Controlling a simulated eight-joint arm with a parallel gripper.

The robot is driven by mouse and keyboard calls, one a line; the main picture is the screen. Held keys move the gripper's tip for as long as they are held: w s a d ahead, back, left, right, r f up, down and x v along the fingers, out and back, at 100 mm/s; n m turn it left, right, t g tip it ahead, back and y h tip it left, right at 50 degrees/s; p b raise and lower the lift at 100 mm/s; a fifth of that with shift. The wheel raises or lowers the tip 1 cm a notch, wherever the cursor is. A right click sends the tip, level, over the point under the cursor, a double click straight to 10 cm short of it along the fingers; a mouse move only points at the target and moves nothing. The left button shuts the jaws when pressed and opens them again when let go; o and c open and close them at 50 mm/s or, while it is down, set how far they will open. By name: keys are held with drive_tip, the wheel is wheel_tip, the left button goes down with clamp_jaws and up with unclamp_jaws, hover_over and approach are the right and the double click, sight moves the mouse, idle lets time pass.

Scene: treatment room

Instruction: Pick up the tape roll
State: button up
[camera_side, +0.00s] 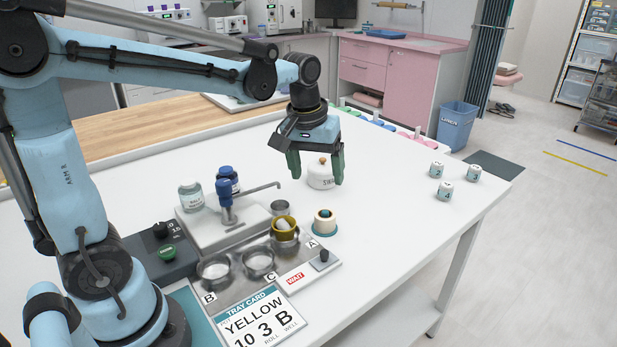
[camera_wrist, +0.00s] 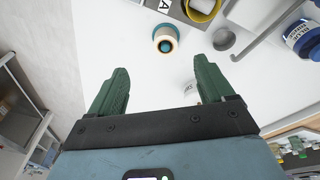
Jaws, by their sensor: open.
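The tape roll (camera_side: 324,221), cream with a teal core, stands on the white table beside the tray's A well, on a teal disc. In the wrist view the tape roll (camera_wrist: 165,39) lies ahead of the fingertips, roughly between their lines, and nothing touches it. My gripper (camera_side: 317,174) is open and empty, with green fingers pointing down, behind the roll in the side view. A white lidded pot (camera_side: 321,180) shows between the fingers there. In the wrist view my gripper (camera_wrist: 160,68) has its fingers spread wide, and the right finger partly hides the pot.
A metal well tray (camera_side: 231,283) holds a yellow cup (camera_side: 284,229) close to the roll. A dispenser with a spout (camera_side: 262,189) and labelled bottles stand behind it. Three small white containers (camera_side: 445,191) stand at the right.

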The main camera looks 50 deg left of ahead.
sight(326, 211)
drive_tip(key=w+f+n, duration=0.1)
drive_tip(key=f, duration=0.4)
drive_tip(key=w+a+f+n+g, duration=0.1)
drive_tip(key=w+f, duration=0.1)
drive_tip(key=f, duration=0.3)
drive_tip(key=w+a+f+g, duration=0.1)
drive_tip(key=f, duration=0.3)
drive_tip(key=shift+w+f+n, duration=0.25)
drive_tip(key=shift+f+n, duration=0.15)
drive_tip(key=c, duration=1.2)
drive_tip(key=shift+r, duration=0.2)
